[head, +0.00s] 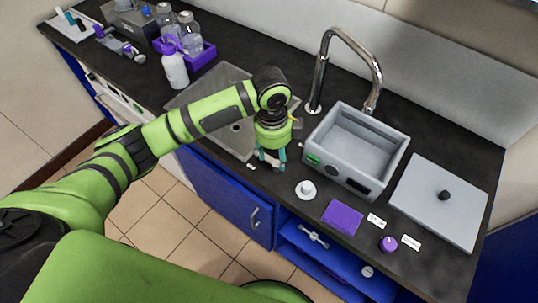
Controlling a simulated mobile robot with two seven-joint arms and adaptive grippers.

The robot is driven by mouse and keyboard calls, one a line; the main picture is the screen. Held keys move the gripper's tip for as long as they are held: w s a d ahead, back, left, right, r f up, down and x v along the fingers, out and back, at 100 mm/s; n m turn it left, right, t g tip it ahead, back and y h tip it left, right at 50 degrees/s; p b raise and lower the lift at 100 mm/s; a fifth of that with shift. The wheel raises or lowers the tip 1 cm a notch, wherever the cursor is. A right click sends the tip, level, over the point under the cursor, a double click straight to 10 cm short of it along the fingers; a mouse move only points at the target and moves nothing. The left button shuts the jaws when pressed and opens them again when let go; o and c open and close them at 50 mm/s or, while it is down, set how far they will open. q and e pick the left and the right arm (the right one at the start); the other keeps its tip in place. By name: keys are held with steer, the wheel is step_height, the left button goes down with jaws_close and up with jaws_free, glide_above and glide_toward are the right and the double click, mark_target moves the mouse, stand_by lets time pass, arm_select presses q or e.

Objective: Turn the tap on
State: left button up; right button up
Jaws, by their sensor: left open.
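The tap (322,62) is a tall chrome pipe standing on the dark counter behind and to the right of the sink. It arches over to the right, and its outlet end is above the back of a grey box-shaped bath. I cannot make out a tap handle. The steel sink (204,84) is set in the counter and partly covered by my left arm. My left gripper (269,159) is open and points down near the front edge of the counter, apart from the tap, in front and to its left. Nothing shows between its fingers. My right gripper is not in view.
The grey bath (367,148) stands right of my left gripper. A flat grey lid (437,207) with a black knob lies further right. A white round piece (305,190), a purple block (342,217) and a purple knob (388,243) are along the front. Bottles (175,68) stand at the left.

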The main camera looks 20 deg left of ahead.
mark_target(269, 160)
arm_select(q)
steer(key=shift+w+a+r+m+y, duration=0.15)
steer(key=shift+w+a+r, duration=0.25)
steer(key=shift+a, duration=0.1)
steer(key=shift+w+a+r+m+y, duration=0.15)
steer(key=shift+w+a+r, duration=0.2)
steer(key=shift+a, duration=0.15)
steer(key=shift+a+f, duration=0.1)
steer(key=shift+f, duration=0.05)
step_height(269, 160, down, 6)
steer(key=shift+f+p, duration=0.25)
steer(key=shift+p, duration=0.6)
jaws_close()
